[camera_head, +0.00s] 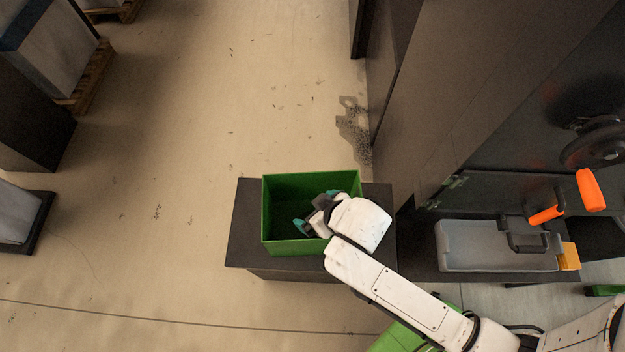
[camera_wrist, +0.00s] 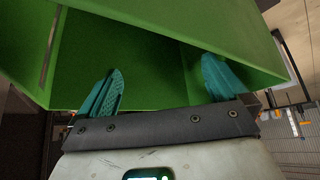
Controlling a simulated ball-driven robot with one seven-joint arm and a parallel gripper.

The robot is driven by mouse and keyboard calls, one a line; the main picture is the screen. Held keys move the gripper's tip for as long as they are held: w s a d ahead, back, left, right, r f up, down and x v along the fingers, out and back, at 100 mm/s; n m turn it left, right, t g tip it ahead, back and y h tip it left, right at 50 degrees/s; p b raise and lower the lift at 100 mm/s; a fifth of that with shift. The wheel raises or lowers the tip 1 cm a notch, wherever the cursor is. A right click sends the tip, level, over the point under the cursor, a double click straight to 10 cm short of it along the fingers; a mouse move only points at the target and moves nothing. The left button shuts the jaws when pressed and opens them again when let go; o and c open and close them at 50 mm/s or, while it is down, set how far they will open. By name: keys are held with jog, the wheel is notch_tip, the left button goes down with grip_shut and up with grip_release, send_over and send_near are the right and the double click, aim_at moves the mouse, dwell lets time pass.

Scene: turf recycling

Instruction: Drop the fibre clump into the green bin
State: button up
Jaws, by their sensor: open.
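The green bin (camera_head: 283,185) is an open-topped box on a dark stand, in the lower middle of the head view. My gripper (camera_head: 302,222) reaches in over its right side, with the teal fingertips above or inside the bin opening. In the wrist view, the teal fingers of my gripper (camera_wrist: 158,85) are spread wide apart with nothing between them. The green bin's walls (camera_wrist: 140,45) fill the view beyond the fingers. No fibre clump shows in either view; part of the bin's inside is hidden by my gripper and arm.
The dark stand (camera_head: 245,225) bears the bin. To the right are a grey tray (camera_head: 480,255), orange handles (camera_head: 590,190) and a large dark machine (camera_head: 450,90). Pallets with loads (camera_head: 88,75) stand at the far left. The floor (camera_head: 190,120) between is open, with small scattered specks.

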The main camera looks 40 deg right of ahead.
jog(key=v, duration=1)
dwell(0.5)
